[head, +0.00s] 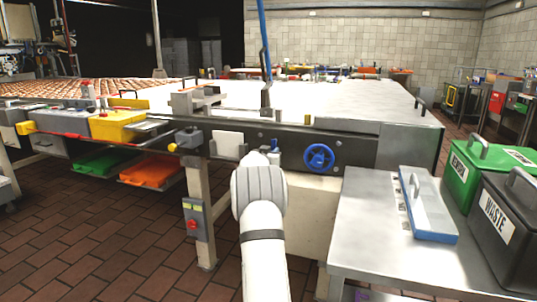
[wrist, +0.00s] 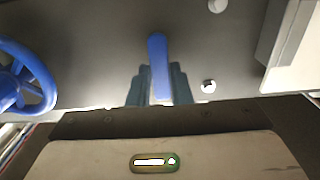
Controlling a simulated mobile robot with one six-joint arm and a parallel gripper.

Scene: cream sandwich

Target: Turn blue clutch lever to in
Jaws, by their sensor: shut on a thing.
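The blue clutch lever (wrist: 158,62) stands upright in the middle of the wrist view, on the dark grey machine panel. My gripper (wrist: 155,90) is shut on the lever's lower part, with a finger on each side; the upper part sticks out free. In the head view my gripper (head: 264,158) is at the machine's front panel, left of the blue handwheel (head: 319,158). My own arm hides part of that spot. No in or out marking is readable by the lever.
The handwheel also shows at the left of the wrist view (wrist: 22,78). A metal side table (head: 365,240) at right holds a blue-edged grey tool (head: 428,205). A red-button control box (head: 194,218) is left of my arm.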

